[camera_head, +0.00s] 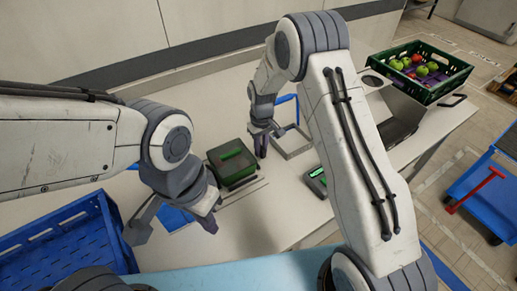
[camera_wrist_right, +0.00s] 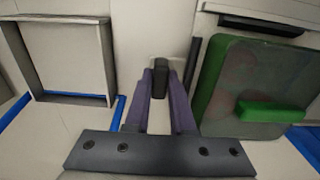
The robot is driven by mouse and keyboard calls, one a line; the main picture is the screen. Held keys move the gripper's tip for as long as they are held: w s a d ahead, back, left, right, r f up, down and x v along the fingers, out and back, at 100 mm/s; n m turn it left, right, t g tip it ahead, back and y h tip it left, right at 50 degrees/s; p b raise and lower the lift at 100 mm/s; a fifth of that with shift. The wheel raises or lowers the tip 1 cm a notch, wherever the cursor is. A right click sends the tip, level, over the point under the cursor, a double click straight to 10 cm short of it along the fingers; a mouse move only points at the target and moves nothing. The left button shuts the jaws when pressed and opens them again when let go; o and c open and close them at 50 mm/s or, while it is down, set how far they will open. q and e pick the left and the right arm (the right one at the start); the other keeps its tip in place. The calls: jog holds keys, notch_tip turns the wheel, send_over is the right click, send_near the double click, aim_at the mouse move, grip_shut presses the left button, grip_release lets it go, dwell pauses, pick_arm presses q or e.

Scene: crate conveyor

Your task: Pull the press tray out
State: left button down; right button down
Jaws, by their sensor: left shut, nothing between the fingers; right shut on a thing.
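My right gripper (camera_head: 262,142) is low over the table beside a green box with a see-through lid (camera_head: 231,164). In the right wrist view its purple-grey fingers (camera_wrist_right: 160,82) are closed on a small dark upright grip (camera_wrist_right: 160,66). I cannot tell whether this grip belongs to the press tray; what it joins is hidden. The green box (camera_wrist_right: 228,85) stands apart to the right of the fingers, with a green bar on its lid. A square grey frame (camera_head: 292,153) is on the other side. My left gripper (camera_head: 209,220) is shut and empty, nearer the front.
A blue crate (camera_head: 62,245) stands at the left. A green crate of fruit (camera_head: 452,68) is at the back right, past a grey tray-like unit (camera_head: 392,112). A device with a green display (camera_head: 317,181) lies on the table.

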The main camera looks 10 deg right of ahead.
jog(key=shift+w+d+r, duration=0.1)
jog(key=shift+w+d, duration=0.1)
jog(key=shift+d, duration=0.05)
jog(key=c, duration=1)
grip_release()
jog(key=shift+c, duration=0.2)
jog(key=shift+s, duration=0.1)
jog(key=shift+r, duration=0.15)
notch_tip(320, 180, up, 9)
jog(key=shift+f+b, duration=0.2)
jog(key=shift+b, duration=0.85)
jog(key=shift+r, duration=0.75)
